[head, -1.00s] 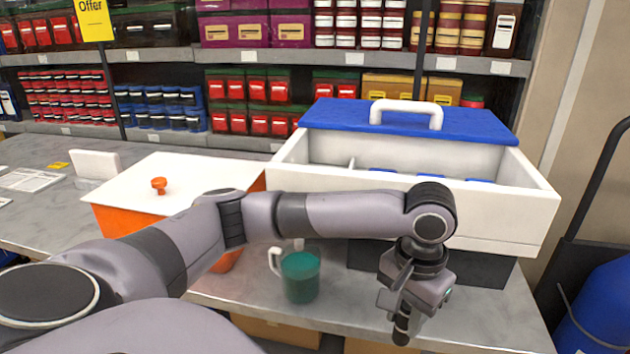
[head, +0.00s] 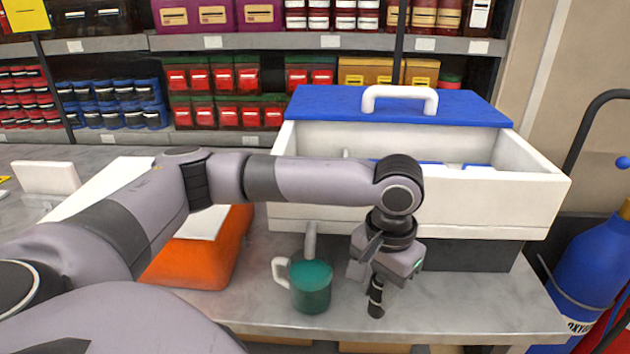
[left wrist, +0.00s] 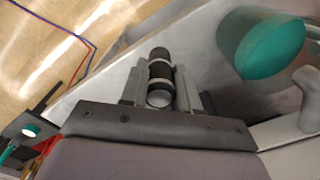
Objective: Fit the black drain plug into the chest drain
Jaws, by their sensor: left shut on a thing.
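My left gripper (head: 374,290) is shut on the black drain plug (head: 376,304), a short dark cylinder with pale bands. In the left wrist view the plug (left wrist: 160,72) sits between the two fingers, pointing away from the palm. The chest (head: 480,210) is a white box with a blue lid. A grey stub pipe (head: 311,236), apparently the drain, shows low at its front, left of my gripper and apart from the plug. The pipe's opening cannot be made out. My right gripper is not in view.
A mug (head: 311,287) with teal contents stands below the grey pipe, just left of my gripper. An orange box (head: 190,262) with a white lid is partly hidden behind my left arm. The counter (head: 455,305) is clear on the right. A blue cylinder (head: 595,265) stands beyond its right edge.

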